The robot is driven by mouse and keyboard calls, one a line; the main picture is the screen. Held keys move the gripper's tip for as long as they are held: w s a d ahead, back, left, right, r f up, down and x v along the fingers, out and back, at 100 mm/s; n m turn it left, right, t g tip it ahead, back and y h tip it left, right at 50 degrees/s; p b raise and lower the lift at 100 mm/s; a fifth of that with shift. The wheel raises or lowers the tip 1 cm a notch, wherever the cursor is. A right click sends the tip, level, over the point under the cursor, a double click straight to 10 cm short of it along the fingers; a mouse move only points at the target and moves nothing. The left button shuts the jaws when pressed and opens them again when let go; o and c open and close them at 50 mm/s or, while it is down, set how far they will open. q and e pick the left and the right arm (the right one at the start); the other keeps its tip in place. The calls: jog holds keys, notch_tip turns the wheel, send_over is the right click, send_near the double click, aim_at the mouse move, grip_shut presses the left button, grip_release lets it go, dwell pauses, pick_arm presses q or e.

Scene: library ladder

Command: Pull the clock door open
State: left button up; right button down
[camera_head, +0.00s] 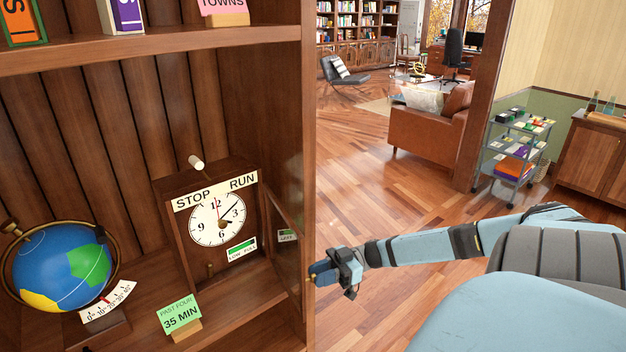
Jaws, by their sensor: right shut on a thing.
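The wooden clock (172,222) stands on the shelf with a white dial (208,228) and STOP and RUN labels above it. Its clock door (272,218) is hinged at the right side of the case and stands swung out toward me, seen at a steep angle. The dial is uncovered. My right gripper (312,274) is at the door's outer edge, by the front edge of the shelf's side panel. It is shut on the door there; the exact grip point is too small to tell. My left gripper is not in view.
A globe (62,264) stands left of the clock. A green 35 MIN card (180,314) stands in front of it. The bookcase side panel (268,95) rises close to the door. Open floor (400,220) lies to the right, with a sofa (425,138) and cart (515,150) beyond.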

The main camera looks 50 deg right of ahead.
jog(key=shift+d, duration=0.1)
jog(key=c, duration=0.9)
grip_release()
jog(key=shift+c, duration=0.2)
jog(key=v, duration=1.4)
jog(key=shift+b, duration=0.3)
